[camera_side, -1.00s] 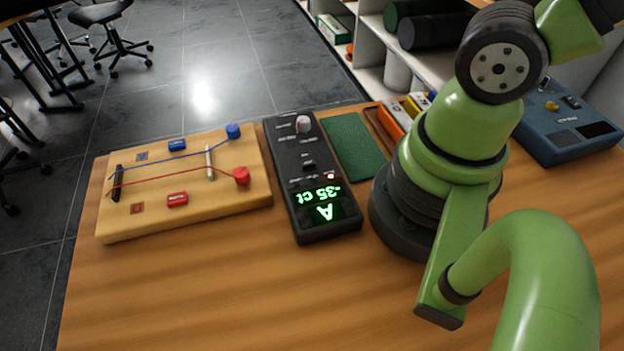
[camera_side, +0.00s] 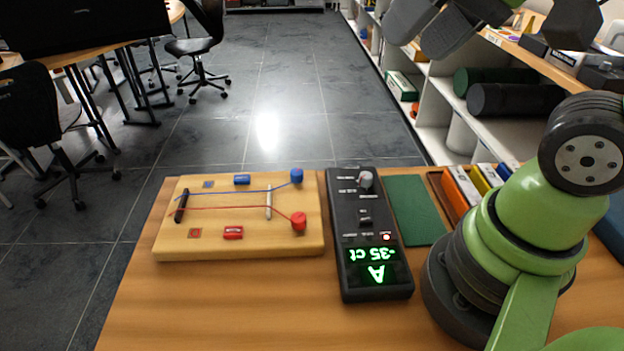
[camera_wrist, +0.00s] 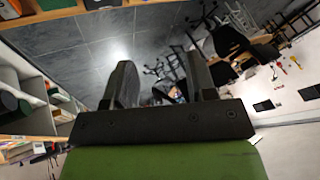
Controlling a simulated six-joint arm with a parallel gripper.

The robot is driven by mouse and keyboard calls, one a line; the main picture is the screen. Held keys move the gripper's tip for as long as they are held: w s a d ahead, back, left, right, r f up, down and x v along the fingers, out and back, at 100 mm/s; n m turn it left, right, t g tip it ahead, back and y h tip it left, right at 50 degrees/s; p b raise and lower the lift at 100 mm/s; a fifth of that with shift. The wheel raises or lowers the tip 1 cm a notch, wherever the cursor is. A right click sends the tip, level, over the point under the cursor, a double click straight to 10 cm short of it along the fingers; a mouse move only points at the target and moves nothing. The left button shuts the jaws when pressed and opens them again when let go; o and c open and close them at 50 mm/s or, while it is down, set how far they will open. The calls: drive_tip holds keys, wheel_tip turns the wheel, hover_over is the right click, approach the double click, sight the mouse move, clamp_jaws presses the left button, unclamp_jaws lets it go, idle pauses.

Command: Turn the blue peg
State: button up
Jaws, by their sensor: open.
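The blue peg (camera_side: 297,175) stands at the back right corner of a pale wooden board (camera_side: 170,245), with a blue string running left from it. A red peg (camera_side: 299,221) with a red string stands in front of it. A black tuner (camera_side: 350,225) right of the board shows a green "A" and "-35 ct". My gripper (camera_side: 428,32) is partly in view at the top of the side view, high above and right of the board. In the wrist view my gripper (camera_wrist: 162,75) has its two dark fingers apart with nothing between them. The pegs are not visible there.
A green mat (camera_side: 415,210) lies right of the tuner, then a tray of coloured blocks (camera_side: 465,190) beside my base. Shelves (camera_side: 450,110) stand behind the table. The table (camera_side: 240,305) is clear in front of the board.

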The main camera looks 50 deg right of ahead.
drive_tip(key=w+f+m+g, duration=0.2)
drive_tip(key=w+m, duration=0.1)
drive_tip(key=w, duration=0.5)
drive_tip(key=m+g+h, duration=0.2)
drive_tip(key=m+g, duration=0.2)
approach(296, 172)
wheel_tip(296, 172, down, 9)
drive_tip(key=shift+w+d+f, duration=0.1)
drive_tip(key=shift+w+d, duration=0.05)
drive_tip(key=c, duration=0.9)
